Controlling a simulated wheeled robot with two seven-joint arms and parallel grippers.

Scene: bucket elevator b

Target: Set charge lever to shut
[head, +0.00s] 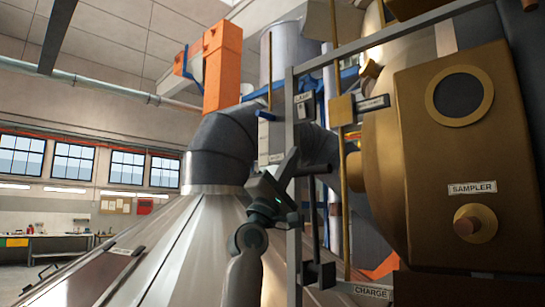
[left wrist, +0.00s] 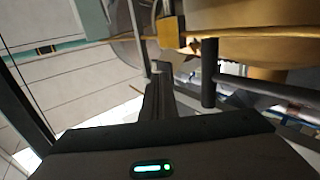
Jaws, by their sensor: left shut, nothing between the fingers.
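The white CHARGE label (head: 370,291) is at the bottom of the head view, right of centre. Just left of it is a dark block (head: 318,275) with dark upright rods. My left gripper (head: 291,158) is shut and empty, just left of this bar in the head view. Its fingers (left wrist: 158,72) show left of the bar in the wrist view. I cannot tell whether they touch it. My right gripper is out of view.
A grey upright post (head: 290,100) and rail stand close to my left gripper. A brass housing with a SAMPLER label (head: 472,188) fills the right side. A large metal cone (head: 170,235) lies below and left. Open room shows at far left.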

